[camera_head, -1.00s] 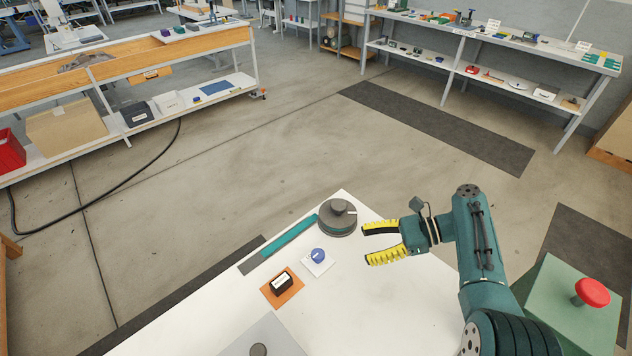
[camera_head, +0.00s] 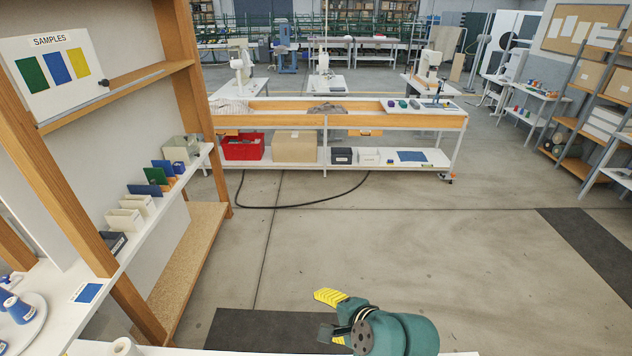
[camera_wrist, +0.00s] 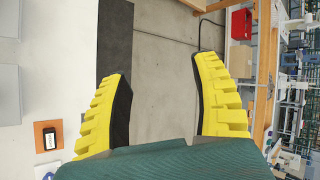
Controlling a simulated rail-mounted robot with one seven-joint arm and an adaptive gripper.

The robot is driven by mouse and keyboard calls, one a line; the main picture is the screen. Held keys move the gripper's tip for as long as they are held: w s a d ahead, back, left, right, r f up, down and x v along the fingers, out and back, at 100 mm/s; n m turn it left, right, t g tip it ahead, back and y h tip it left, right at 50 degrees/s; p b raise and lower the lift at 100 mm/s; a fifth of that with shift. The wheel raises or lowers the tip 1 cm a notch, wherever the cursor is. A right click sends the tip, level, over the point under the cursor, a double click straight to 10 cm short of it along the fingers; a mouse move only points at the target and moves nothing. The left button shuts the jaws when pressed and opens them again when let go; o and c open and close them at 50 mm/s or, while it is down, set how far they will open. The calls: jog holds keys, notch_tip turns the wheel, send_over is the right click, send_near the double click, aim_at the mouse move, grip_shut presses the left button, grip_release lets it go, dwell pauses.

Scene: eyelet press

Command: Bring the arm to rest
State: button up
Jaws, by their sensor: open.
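My gripper (camera_head: 330,316) is low in the middle of the head view, at the near edge of the white worktable (camera_head: 450,353). One yellow finger shows clearly there; the other is mostly hidden. In the wrist view my gripper (camera_wrist: 162,68) has its two yellow ribbed fingers wide apart, with bare floor between them. It holds nothing.
The wrist view shows a dark block on an orange square (camera_wrist: 42,142) at lower left. A wooden shelf rack (camera_head: 185,120) stands on the left. A long bench (camera_head: 330,120) with a red bin (camera_head: 243,148) lies beyond open floor (camera_head: 400,240). A black cable (camera_head: 300,204) crosses the floor.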

jog(key=s+a+r+n+t+h+p, duration=0.1)
jog(key=r+n+t, duration=0.1)
jog(key=r, duration=0.6)
jog(key=s+a+r+n+t+p, duration=0.1)
jog(key=r+n+t+p, duration=0.1)
jog(key=r, duration=0.5)
jog(key=s+a+r+n+t+h+p, duration=0.1)
jog(key=r+n+t, duration=0.1)
jog(key=r, duration=0.6)
jog(key=s+d+r+n+t+h, duration=0.2)
jog(key=s+r, duration=0.4)
jog(key=r, duration=0.4)
jog(key=s+d+r+n+t+h, duration=0.3)
jog(key=s+r+t, duration=0.3)
jog(key=r, duration=0.5)
jog(key=shift+s+d+n+t, duration=0.15)
jog(key=shift+d+n+t, duration=0.35)
jog(key=shift+d+n, duration=0.15)
jog(key=shift+o, duration=0.4)
